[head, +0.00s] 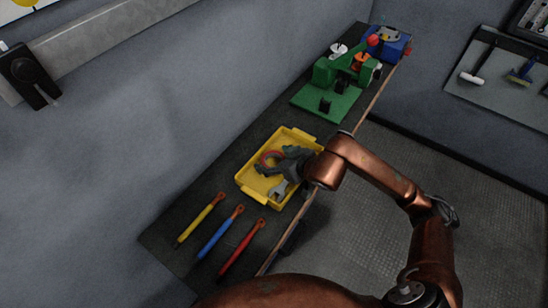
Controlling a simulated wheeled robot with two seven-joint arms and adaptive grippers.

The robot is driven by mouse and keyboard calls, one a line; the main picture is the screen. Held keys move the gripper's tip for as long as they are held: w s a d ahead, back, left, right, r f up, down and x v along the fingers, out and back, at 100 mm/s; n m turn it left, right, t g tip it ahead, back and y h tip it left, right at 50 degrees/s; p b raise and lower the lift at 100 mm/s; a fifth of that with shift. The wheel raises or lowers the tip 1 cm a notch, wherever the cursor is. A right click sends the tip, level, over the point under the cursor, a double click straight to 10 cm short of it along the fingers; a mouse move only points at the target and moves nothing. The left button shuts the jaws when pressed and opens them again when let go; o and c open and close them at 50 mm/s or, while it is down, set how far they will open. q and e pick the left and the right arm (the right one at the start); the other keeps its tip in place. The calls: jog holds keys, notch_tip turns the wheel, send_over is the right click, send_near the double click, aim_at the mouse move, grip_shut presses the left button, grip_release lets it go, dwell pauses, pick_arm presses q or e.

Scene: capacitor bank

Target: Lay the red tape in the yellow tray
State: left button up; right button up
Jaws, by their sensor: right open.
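The yellow tray (248,190) lies on the dark bench in the middle of the head view. The red tape (266,158), a ring, is inside the tray toward its back left side. My right gripper (264,168) is over the tray, open, with its fingers close to the tape. I cannot tell whether a finger touches the tape. A grey wrench (278,190) is also in the tray, below the gripper. The gripper and wrist hide part of the tray's right side. My left gripper is not in view.
Yellow (202,217), blue (222,231) and red (243,247) handled tools lie in front of the tray. A green fixture (328,100) and a blue box (392,50) stand farther back. A wall borders the bench's left side; open floor lies to the right.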

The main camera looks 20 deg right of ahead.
jog(key=v, duration=1.2)
jog(key=shift+a+f, duration=0.1)
